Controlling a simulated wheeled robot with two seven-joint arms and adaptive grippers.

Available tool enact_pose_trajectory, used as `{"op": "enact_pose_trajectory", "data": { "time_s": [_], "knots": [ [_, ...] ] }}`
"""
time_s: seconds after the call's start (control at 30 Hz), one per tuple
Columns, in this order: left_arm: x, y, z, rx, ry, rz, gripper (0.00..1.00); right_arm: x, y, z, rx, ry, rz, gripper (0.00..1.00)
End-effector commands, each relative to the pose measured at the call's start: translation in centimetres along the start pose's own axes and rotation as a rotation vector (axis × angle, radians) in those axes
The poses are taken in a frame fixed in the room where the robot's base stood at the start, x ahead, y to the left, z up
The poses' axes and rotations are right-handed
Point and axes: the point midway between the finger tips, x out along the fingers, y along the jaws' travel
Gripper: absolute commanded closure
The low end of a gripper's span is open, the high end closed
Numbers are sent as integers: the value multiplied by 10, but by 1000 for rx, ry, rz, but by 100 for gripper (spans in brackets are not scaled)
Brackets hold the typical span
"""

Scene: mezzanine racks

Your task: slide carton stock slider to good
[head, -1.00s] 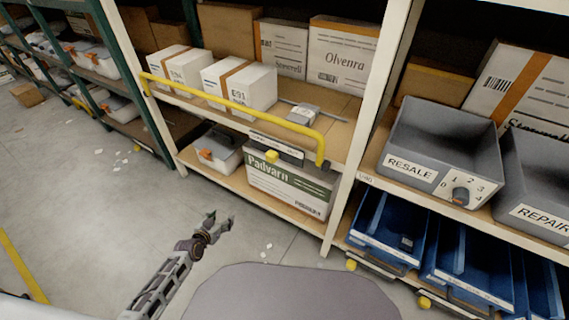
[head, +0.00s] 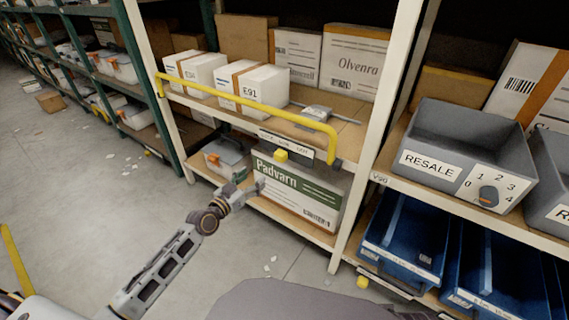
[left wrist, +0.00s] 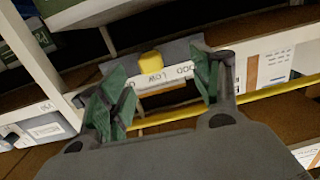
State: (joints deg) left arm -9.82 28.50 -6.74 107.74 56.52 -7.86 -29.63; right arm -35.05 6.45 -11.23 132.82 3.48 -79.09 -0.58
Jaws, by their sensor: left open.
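The stock slider's yellow knob (head: 281,155) sits near the middle of a label strip (head: 298,146) on the shelf edge above the Padvarn carton (head: 300,190). In the left wrist view the knob (left wrist: 151,61) is beside the word LOW on the strip (left wrist: 165,76), whose ends are partly hidden by the fingers. My left gripper (head: 248,190) is open and empty, below and left of the knob in the head view and apart from it. In the left wrist view its spread green-padded fingers (left wrist: 158,88) frame the knob and strip. My right gripper is not in view.
A yellow rail (head: 240,100) runs along the shelf front just above the strip. White cartons (head: 253,85) stand behind it. A white rack post (head: 378,130) rises to the right, followed by the grey RESALE bin (head: 430,164) and blue bins (head: 405,230). The floor to the left is mostly clear.

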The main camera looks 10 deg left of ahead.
Motion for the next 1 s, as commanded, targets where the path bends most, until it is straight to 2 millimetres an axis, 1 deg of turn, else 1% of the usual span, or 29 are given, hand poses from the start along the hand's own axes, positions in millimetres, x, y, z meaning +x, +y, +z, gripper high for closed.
{"op": "enact_pose_trajectory", "data": {
  "time_s": [0.1,0.2,0.3,0.73,1.0],
  "knots": [
    [0,7,-14,6,40,20,36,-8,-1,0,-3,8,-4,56],
    [0,11,-23,7,59,29,36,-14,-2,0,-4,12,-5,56],
    [0,12,-28,8,68,34,36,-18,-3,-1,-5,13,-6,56],
    [1,12,-29,7,70,34,36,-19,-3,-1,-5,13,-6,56],
    [10,12,-29,6,70,32,36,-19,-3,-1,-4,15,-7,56]
  ]
}}
